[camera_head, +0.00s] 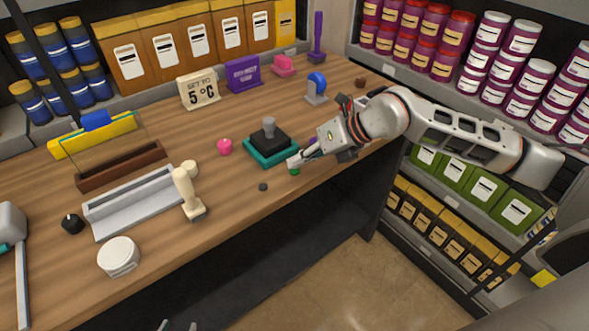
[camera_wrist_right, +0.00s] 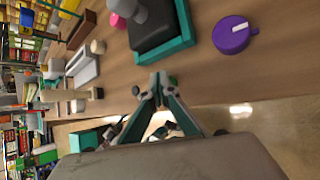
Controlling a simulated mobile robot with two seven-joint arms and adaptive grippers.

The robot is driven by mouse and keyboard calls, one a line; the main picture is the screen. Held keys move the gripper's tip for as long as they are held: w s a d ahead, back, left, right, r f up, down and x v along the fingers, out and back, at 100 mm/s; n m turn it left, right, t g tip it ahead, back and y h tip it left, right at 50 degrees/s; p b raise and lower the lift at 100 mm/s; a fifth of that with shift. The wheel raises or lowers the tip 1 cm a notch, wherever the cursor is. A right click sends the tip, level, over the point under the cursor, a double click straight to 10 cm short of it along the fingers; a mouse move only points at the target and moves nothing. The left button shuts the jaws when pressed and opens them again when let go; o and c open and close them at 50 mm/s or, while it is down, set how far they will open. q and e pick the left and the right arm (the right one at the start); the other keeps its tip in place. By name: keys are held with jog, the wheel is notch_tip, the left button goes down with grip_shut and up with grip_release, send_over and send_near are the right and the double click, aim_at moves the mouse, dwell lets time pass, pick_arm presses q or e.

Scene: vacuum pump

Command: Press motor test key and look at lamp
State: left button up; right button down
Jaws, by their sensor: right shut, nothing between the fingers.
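My right gripper (camera_head: 292,163) reaches in from the right, its fingers together and empty. In the head view its tips are right over or beside a small green button (camera_head: 294,171) at the table's front; contact cannot be told. The wrist view shows the closed fingertips (camera_wrist_right: 160,80) over the wood, with no green button visible there. A small dark disc (camera_head: 263,187) lies left of the green button. Which of these is the motor test key or lamp is not labelled; no lit lamp is evident. My left gripper's tips (camera_head: 178,326) show apart at the bottom edge.
A teal-based black block with a grey knob (camera_head: 268,136) stands just behind the right gripper. A purple dial (camera_wrist_right: 232,36) sits beside it. A pink knob (camera_head: 225,147), cream stamp (camera_head: 190,198) and grey tray (camera_head: 135,202) stand leftward. Shelves of cans line the back and right.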

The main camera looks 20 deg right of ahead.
aim_at(298, 170)
jog(key=shift+f, duration=0.4)
jog(key=shift+r, duration=0.1)
dwell(0.5)
jog(key=shift+r+p, duration=0.3)
jog(key=shift+r, duration=0.45)
jog(key=shift+r, duration=0.1)
jog(key=shift+r+p, duration=1.5)
jog(key=shift+r, duration=0.95)
